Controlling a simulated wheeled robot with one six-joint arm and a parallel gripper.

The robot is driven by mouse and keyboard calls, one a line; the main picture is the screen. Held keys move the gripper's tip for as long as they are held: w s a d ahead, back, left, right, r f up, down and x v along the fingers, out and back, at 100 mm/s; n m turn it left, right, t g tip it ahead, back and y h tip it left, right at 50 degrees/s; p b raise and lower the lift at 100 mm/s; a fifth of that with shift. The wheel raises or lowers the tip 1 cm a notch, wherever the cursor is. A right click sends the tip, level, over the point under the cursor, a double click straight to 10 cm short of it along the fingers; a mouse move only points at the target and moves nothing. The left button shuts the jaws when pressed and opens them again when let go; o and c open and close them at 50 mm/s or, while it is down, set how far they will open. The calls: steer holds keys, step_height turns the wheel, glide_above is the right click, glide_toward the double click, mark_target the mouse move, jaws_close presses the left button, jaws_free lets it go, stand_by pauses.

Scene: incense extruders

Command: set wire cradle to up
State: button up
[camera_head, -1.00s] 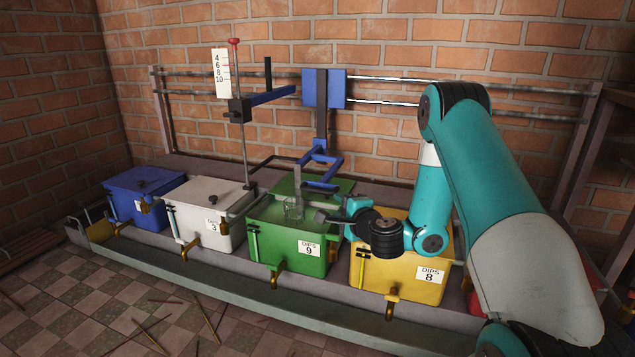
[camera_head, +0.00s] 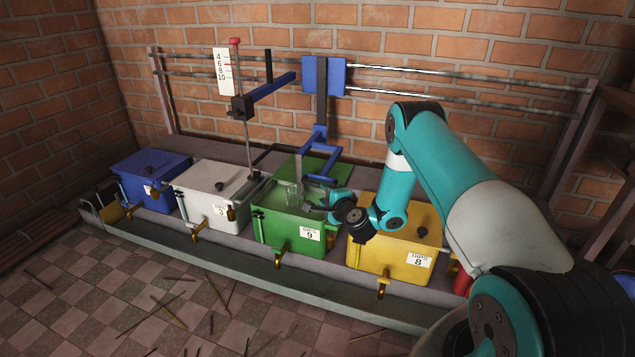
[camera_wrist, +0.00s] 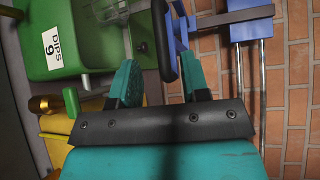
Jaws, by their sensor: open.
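A small wire cradle (camera_head: 293,195) hangs low at the open green tub (camera_head: 285,230) labelled DIPS 9, below a blue frame (camera_head: 318,158) on a blue carriage (camera_head: 323,77). My gripper (camera_head: 312,203) is open at the tub's right rear, close beside the cradle. In the wrist view, the wire mesh (camera_wrist: 115,12) shows at the top, left of my open gripper (camera_wrist: 160,62). A dark upright bar (camera_wrist: 162,38) stands between the spread fingers. I cannot tell whether they touch it. The blue frame (camera_wrist: 182,40) is just beyond.
A yellow tub (camera_head: 395,245) stands right of the green one, white (camera_head: 210,195) and blue (camera_head: 150,180) tubs to the left. A red-knobbed rod (camera_head: 240,110) with a number scale (camera_head: 223,72) rises behind the white tub. Rails (camera_head: 450,72) cross the brick wall.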

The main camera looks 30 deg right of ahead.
mark_target(317, 186)
steer(key=w, duration=0.4)
steer(key=shift+w+d+f+b, duration=0.15)
steer(key=shift+w+f+b, duration=0.05)
steer(key=shift+f+b, duration=0.15)
steer(key=shift+w+d, duration=0.2)
steer(key=shift+w, duration=0.6)
jaws_close()
